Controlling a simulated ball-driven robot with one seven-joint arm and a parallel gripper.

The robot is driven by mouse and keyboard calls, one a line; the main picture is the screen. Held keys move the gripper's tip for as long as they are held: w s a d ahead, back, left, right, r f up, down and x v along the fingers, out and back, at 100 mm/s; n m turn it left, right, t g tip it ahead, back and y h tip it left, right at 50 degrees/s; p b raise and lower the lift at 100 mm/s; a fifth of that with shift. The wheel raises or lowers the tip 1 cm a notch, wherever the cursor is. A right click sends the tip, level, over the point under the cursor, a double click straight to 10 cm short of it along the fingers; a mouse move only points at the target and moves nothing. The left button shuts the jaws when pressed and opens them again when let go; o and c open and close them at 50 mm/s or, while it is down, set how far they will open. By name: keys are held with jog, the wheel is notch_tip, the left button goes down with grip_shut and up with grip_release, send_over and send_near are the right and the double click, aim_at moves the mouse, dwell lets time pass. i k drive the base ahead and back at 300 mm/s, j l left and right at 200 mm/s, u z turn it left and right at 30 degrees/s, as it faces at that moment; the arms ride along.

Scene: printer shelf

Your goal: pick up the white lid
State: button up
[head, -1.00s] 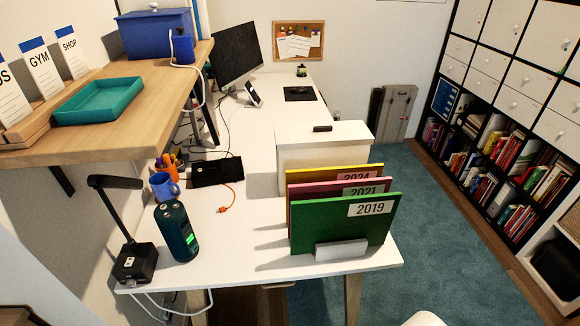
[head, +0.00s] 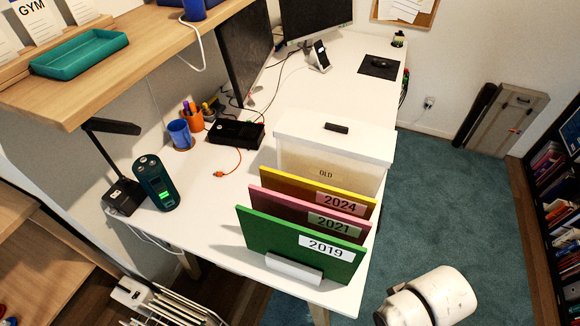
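The white lid (head: 300,137) lies flat on top of a pale box labelled OLD (head: 292,162), on the white desk behind the file folders. A small dark handle (head: 336,128) sits on the lid's top. The lid looks closed on the box. The lower part of the box is hidden by the folders. My gripper is not in view; only a white rounded part of my arm shows at the bottom right, well in front of the box.
Upright folders 2024 (head: 310,196), 2021 (head: 300,212) and 2019 (head: 290,240) stand in front of the box. A dark green speaker (head: 155,184), lamp base (head: 123,197) and blue mug (head: 180,134) are at left. Teal carpet (head: 455,210) right of the desk is clear.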

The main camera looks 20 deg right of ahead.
aim_at(352, 139)
jog(key=i+l, duration=0.15)
jog(key=l, duration=0.2)
jog(key=i+l, duration=0.15)
jog(key=l, duration=0.2)
jog(key=i+l, duration=0.15)
jog(key=l, duration=0.15)
jog(key=i, duration=0.15)
